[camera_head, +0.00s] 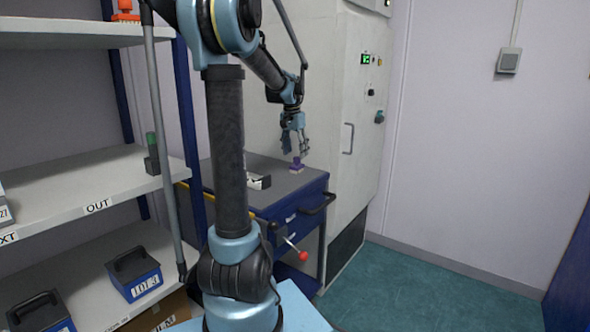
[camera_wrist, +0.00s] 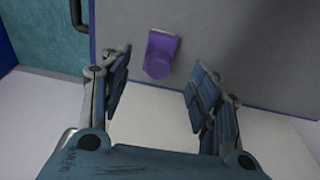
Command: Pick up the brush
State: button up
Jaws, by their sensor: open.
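A small brush (camera_head: 297,162) with a purple handle and a pale base stands on the grey top of the blue cart (camera_head: 262,172). In the wrist view the purple brush (camera_wrist: 160,56) shows from above, just beyond the gap between the fingers. My gripper (camera_head: 296,146) is open and empty, its fingers pointing down close above the brush. In the wrist view the fingers of my gripper (camera_wrist: 162,80) are spread wide, with the brush lined up between them. I see no contact between them.
A light metallic object (camera_head: 258,182) lies on the cart top to the left of the brush. A tall pale cabinet (camera_head: 345,75) stands behind. Shelves (camera_head: 85,180) on the left hold dark-and-blue bins (camera_head: 134,274). An orange brush-like item (camera_head: 125,12) sits on the top shelf. The green floor at right is clear.

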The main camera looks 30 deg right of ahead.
aim_at(297, 157)
jog(key=shift+w+d+f, duration=0.1)
jog(key=shift+d+f, duration=0.05)
jog(key=shift+f, duration=0.75)
jog(key=shift+w+d+f, duration=0.1)
jog(key=shift+d+f, duration=0.1)
jog(key=shift+f, duration=0.75)
jog(key=shift+d+f, duration=0.15)
jog(key=shift+f, duration=0.75)
jog(key=c, duration=1.2)
